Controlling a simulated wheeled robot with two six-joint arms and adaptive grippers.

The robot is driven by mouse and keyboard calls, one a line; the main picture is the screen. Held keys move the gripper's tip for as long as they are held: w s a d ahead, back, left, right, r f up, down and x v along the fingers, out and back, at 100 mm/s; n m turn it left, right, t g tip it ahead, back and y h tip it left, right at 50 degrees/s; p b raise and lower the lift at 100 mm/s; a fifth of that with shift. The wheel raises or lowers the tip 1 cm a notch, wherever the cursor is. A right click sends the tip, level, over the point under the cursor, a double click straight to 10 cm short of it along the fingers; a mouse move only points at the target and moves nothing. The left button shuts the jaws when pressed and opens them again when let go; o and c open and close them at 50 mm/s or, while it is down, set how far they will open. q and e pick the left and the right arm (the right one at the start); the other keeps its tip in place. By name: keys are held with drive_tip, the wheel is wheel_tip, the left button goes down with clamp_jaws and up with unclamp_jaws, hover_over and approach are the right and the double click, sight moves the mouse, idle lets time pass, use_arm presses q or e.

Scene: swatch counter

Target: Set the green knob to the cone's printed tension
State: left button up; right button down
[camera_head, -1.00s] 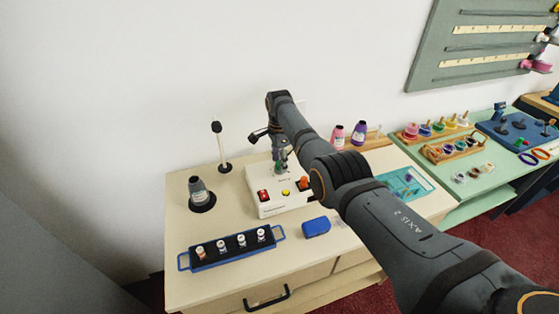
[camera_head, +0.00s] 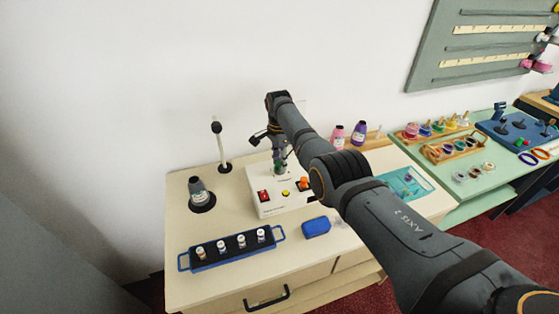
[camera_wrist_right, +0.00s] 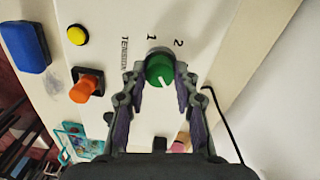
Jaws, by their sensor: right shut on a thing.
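The green knob (camera_wrist_right: 160,69) sits on the white machine box (camera_wrist_right: 215,40), with a short white mark on its face pointing down in the right wrist view. Printed digits 1 and 2 and the word TENSION show beside it. My right gripper (camera_wrist_right: 160,78) has its two fingers on either side of the knob, shut on it. In the head view the right gripper (camera_head: 279,157) is at the back of the machine box (camera_head: 276,207), partly hidden by its own arm. A dark grey cone (camera_head: 197,188) with a pale label stands at the left; its print is too small to read. My left gripper is not in view.
The box also has a red switch (camera_head: 264,196), a yellow button (camera_head: 286,193) and an orange switch (camera_head: 304,184). A blue rack (camera_head: 228,258) with small spools and a blue block (camera_head: 316,226) lie in front. A thin post (camera_head: 220,145) stands behind the cone.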

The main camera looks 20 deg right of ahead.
drive_tip(key=n+p, duration=0.1)
drive_tip(key=n, duration=0.8)
drive_tip(key=shift+r+p, duration=0.1)
drive_tip(key=shift+p, duration=0.3)
drive_tip(key=n+p, duration=0.1)
drive_tip(key=n, duration=0.3)
drive_tip(key=shift+n, duration=0.3)
drive_tip(key=n, duration=0.4)
drive_tip(key=shift+p, duration=0.35)
drive_tip(key=n, duration=0.4)
drive_tip(key=n+p, duration=0.1)
drive_tip(key=n, duration=0.3)
drive_tip(key=shift+n, duration=0.3)
drive_tip(key=n, duration=0.4)
drive_tip(key=shift+d+n, duration=0.1)
drive_tip(key=shift+n, duration=2)
